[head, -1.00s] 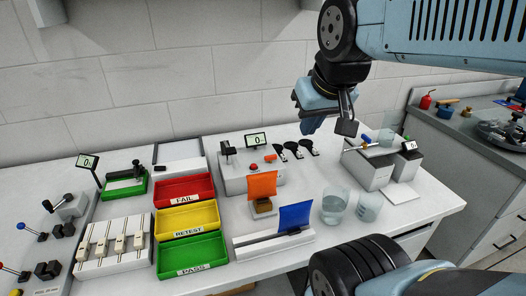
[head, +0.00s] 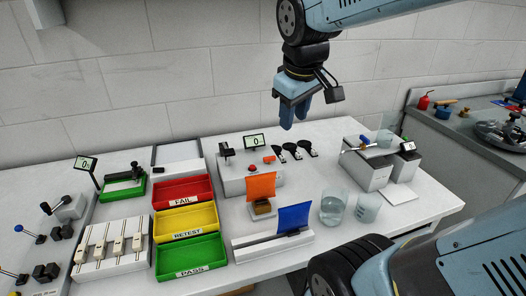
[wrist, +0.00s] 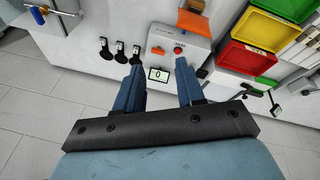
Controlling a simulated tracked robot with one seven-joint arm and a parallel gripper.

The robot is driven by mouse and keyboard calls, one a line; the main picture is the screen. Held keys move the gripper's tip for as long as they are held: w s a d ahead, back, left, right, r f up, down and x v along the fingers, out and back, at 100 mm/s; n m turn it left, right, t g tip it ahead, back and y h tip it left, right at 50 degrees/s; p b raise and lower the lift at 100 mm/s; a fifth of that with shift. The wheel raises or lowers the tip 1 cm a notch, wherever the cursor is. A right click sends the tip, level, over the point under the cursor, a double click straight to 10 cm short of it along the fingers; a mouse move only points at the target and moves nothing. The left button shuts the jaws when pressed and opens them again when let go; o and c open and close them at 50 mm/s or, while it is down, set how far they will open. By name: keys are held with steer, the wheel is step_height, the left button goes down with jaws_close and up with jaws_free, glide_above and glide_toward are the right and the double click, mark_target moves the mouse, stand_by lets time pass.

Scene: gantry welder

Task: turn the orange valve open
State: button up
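My gripper (head: 294,116) hangs in the air above the back of the bench, fingers pointing down. In the wrist view its two blue fingers (wrist: 160,80) stand apart with nothing between them. A white box with a small pipe fitting (head: 368,170) stands at the bench's right end, well to the right of my gripper. The fitting carries a blue handle (head: 365,140) and a small orange-red part, too small to identify surely as the orange valve. This box also shows at the wrist view's top left corner.
A white unit with a red button (head: 252,168) and several black-handled items (head: 295,152) lie below my gripper. An orange flag (head: 261,186), a blue flag (head: 293,218), glass beakers (head: 333,208) and red, yellow and green trays (head: 190,225) stand nearer the front.

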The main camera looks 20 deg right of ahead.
steer(key=w+a+f+n+g+h, duration=0.2)
steer(key=w+f+n, duration=0.1)
steer(key=w+n, duration=0.5)
steer(key=n+g+h, duration=0.2)
steer(key=n, duration=0.3)
glide_toward(269, 157)
steer(key=x, duration=0.8)
steer(key=shift+w, duration=0.1)
jaws_close()
